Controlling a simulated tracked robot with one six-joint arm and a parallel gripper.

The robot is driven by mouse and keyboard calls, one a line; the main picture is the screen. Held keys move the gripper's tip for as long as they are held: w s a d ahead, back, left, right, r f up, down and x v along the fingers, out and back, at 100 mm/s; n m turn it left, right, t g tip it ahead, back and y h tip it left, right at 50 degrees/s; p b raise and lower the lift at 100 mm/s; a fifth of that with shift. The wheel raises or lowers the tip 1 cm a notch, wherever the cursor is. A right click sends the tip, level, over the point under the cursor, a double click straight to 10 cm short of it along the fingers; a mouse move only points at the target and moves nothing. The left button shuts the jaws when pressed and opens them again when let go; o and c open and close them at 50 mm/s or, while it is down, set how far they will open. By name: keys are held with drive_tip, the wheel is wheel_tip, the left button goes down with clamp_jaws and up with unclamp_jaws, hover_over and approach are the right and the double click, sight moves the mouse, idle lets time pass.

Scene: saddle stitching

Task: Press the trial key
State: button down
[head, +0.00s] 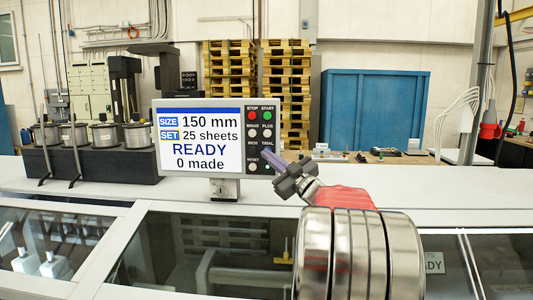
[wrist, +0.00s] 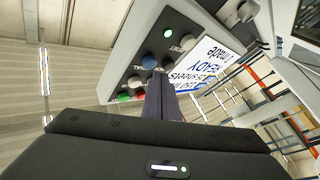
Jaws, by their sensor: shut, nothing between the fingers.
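The control box (head: 215,102) has a dark key panel on its right side, and its screen reads READY, 0 made. The trial key is largely hidden behind the tips of my gripper (head: 267,152) in the head view. In the wrist view a blue-grey key (wrist: 149,62), which looks like the trial key, shows beside the fingertips. My gripper (wrist: 161,76) is shut and empty, with its purple fingers pointing at the panel. I cannot tell whether the tips touch the panel.
The red stop key (head: 252,116) and green start key (head: 267,116) sit at the panel's top. A small green light (wrist: 168,36) shows on the panel. The pale machine top (head: 115,198) lies below the box, and metal cylinders (head: 106,134) stand at the left.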

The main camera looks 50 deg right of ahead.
drive_tip(key=shift+w, duration=0.1)
idle(0.6)
drive_tip(key=shift+w+d, duration=0.2)
drive_tip(key=shift+d, duration=0.1)
drive_tip(key=shift+w+d, duration=0.35)
drive_tip(key=shift+d, duration=0.05)
idle(1.1)
idle(0.3)
drive_tip(key=shift+s+a, duration=0.6)
drive_tip(key=shift+a, duration=0.1)
drive_tip(key=s+a, duration=0.1)
drive_tip(key=a, duration=0.1)
drive_tip(key=s+a, duration=0.2)
drive_tip(key=shift+s, duration=0.1)
idle(0.6)
idle(0.7)
